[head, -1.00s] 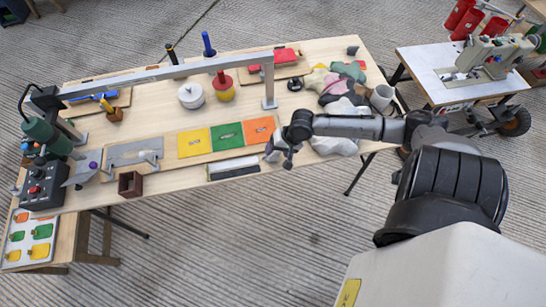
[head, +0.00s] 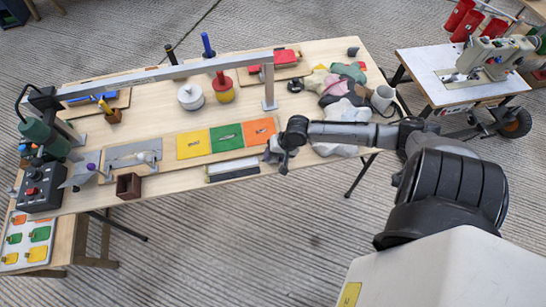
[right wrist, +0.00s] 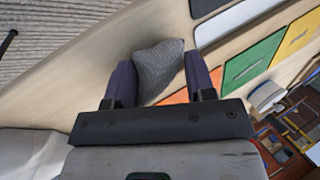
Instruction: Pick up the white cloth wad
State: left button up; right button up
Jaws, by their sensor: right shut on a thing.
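In the head view the wad (head: 268,156) shows as a small pale patch at the left side of my right gripper (head: 276,160), near the table's front edge. The gripper hides part of it there. I cannot tell whether the wad still touches the table. My left gripper is not in view.
Yellow, green and orange panels (head: 227,137) lie just left of the gripper, with a black-and-white block (head: 232,169) in front. A metal beam (head: 170,72) spans the table (head: 330,50).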

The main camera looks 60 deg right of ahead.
jog(key=shift+r, duration=0.45)
notch_tip(320, 180, up, 4)
jog(key=shift+f+p, duration=0.15)
jog(key=shift+p, duration=0.75)
jog(key=s+d+r+p, duration=0.2)
jog(key=s+r+p, duration=0.2)
jog(key=s, duration=0.7)
notch_tip(320, 180, up, 2)
jog(key=shift+s+r, duration=0.2)
